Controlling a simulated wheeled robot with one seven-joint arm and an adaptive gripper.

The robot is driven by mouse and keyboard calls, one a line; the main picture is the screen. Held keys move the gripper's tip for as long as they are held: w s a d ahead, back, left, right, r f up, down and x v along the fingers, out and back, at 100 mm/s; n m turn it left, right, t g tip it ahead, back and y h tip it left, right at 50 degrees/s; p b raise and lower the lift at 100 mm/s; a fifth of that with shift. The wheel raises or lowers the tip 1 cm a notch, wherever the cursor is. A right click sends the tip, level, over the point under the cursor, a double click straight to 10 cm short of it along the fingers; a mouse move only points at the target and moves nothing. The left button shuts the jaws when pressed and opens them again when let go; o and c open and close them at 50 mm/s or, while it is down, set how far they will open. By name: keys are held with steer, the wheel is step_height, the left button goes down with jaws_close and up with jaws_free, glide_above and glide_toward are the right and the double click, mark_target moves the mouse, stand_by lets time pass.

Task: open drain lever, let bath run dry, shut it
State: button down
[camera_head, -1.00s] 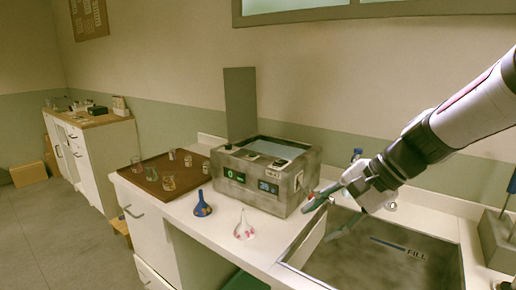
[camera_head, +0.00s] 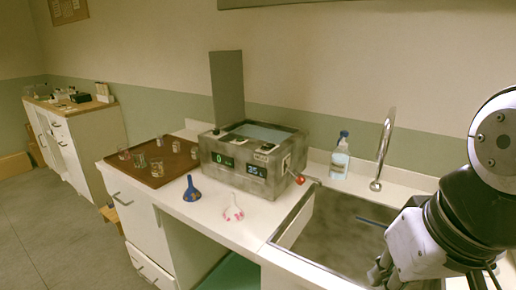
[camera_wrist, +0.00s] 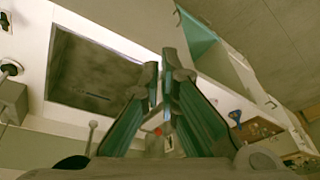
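The bath (camera_head: 248,182) is a worn grey metal box holding pale water, with a green and a blue display on its front. The blue one seems to read about 35. The drain lever (camera_head: 300,180) sticks out of the bath's right side and ends in a red knob; a red spot, likely this knob, shows between my fingers in the wrist view (camera_wrist: 157,131). My gripper (camera_head: 378,272) is over the right of the sink, well apart from the lever. In the wrist view its fingers (camera_wrist: 161,72) have a narrow gap with nothing held.
The sink (camera_head: 290,240) lies right of the bath, with a tap (camera_head: 376,185) and a soap bottle (camera_head: 340,160) behind it. A brown tray (camera_head: 150,178) of glasses is to the left.

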steer(key=w+a+f+m+g+y+b, duration=0.1)
steer(key=w+a+f+m+y+b, duration=0.2)
steer(key=w, duration=0.6)
steer(key=w+a+f+m+y+b, duration=0.2)
steer(key=w+a+f+y+b, duration=0.15)
steer(key=w+f+b, duration=0.35)
steer(key=w+a+f+m+g+y+b, duration=0.1)
steer(key=w+a+f+m+y+b, duration=0.3)
steer(key=w, duration=0.6)
steer(key=m+t+y+b, duration=0.3)
steer(key=m+t+b, duration=0.5)
steer(key=m+t, duration=0.5)
glide_toward(303, 194)
steer(key=w+a+r, duration=0.1)
steer(key=w+a, duration=0.1)
steer(key=w+a+r+n+t, duration=0.1)
steer(key=w+a+r, duration=0.1)
steer(key=w+a+r+n, duration=0.1)
steer(key=w+a, duration=0.1)
steer(key=w, duration=0.1)
steer(key=shift+a+r+t+h, duration=0.2)
steer(key=shift+a+t+h, duration=0.05)
steer(key=shift+a+t, duration=0.1)
steer(key=shift+s+a+r, duration=0.1)
steer(key=shift+s+r, duration=0.7)
steer(key=shift+s, duration=0.05)
steer(key=shift+s+a+r, duration=0.15)
steer(key=shift+s+r, duration=0.3)
steer(key=shift+s, duration=0.2)
steer(key=shift+r, duration=0.1)
